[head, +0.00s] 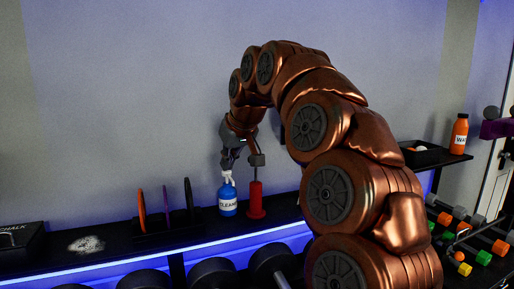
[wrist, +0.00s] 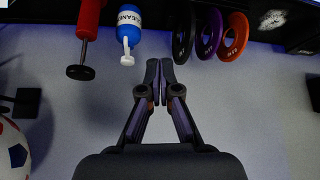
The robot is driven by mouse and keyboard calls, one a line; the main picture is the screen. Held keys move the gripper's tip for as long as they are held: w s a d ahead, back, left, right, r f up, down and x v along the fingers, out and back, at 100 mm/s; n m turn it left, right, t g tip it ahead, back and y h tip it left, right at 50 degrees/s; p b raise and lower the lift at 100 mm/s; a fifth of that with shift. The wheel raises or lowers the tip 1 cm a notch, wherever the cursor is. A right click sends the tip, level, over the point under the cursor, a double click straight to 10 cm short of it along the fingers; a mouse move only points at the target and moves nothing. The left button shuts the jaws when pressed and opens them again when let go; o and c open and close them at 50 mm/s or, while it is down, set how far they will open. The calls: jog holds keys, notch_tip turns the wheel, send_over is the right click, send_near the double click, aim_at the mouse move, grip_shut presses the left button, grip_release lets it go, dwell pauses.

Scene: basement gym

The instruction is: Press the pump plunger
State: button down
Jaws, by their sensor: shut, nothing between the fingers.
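A blue bottle (head: 228,200) with a white pump top (head: 228,177) and a white label stands on the dark shelf. To its right stands a red hand pump (head: 256,200) with a rod and a dark handle (head: 256,160) raised above its body. In the wrist view the bottle (wrist: 130,22), its white top (wrist: 127,57), the red pump (wrist: 88,20) and its handle (wrist: 80,72) hang from the upper edge. My gripper (head: 229,162) points down just above the bottle; its shut, empty fingertips (wrist: 159,64) appear beside the white top in the wrist view. Contact cannot be told.
Upright weight plates (head: 165,205) in a rack stand left of the bottle. A chalk box (head: 20,240) and white powder (head: 86,244) lie further left. An orange bottle (head: 460,134) and a black tray (head: 425,153) are at right. Dumbbells (head: 212,272) line the front below the shelf.

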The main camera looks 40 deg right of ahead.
jog(key=w+d+r+m+t+h, duration=0.1)
jog(key=d+r, duration=0.3)
jog(key=d, duration=0.2)
jog(key=w+d+r+m+t+h+p, duration=0.1)
jog(key=d+r, duration=0.3)
jog(key=d, duration=0.3)
jog(key=shift+d+r, duration=0.3)
jog(key=shift+r, duration=0.1)
jog(key=shift+w, duration=0.1)
jog(key=p+x, duration=0.3)
jog(key=x, duration=0.7)
jog(key=shift+f, duration=0.25)
jog(key=shift+f+p, duration=0.3)
jog(key=shift+f, duration=0.15)
jog(key=shift+f+p, duration=0.35)
jog(key=shift+f, duration=0.95)
